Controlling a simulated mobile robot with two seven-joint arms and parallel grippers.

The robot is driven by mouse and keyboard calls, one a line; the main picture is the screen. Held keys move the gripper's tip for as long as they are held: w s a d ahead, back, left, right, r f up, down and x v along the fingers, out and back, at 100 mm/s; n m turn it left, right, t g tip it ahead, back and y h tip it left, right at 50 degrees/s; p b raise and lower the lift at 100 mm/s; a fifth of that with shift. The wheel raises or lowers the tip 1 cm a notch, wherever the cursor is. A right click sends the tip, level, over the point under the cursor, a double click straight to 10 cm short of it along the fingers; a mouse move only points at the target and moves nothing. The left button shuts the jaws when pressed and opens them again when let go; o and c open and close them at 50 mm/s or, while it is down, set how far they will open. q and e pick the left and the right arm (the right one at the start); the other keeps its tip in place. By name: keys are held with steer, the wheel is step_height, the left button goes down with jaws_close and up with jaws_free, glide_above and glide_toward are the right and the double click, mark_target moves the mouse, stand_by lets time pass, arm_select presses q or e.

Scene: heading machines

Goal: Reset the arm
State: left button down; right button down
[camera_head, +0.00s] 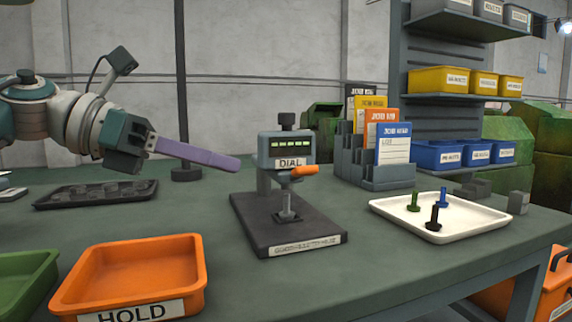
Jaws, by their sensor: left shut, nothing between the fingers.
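My left arm reaches in from the left edge, above the table. Its gripper (230,163) points right, with the long purple fingers together and nothing held between them. The fingertips hang in the air just left of the dial gauge (287,150), which has a grey head, an orange lever and a dark base. From this view I cannot tell how far the tips are from the gauge. A bolt (288,205) stands upright on the gauge's base. My right gripper is not in view.
An orange HOLD tray (196,290) and part of a green tray (40,262) are at the front left. A dark tray (50,203) lies behind them. A white tray (470,229) with three bolts is at right. A card rack (390,178) stands behind.

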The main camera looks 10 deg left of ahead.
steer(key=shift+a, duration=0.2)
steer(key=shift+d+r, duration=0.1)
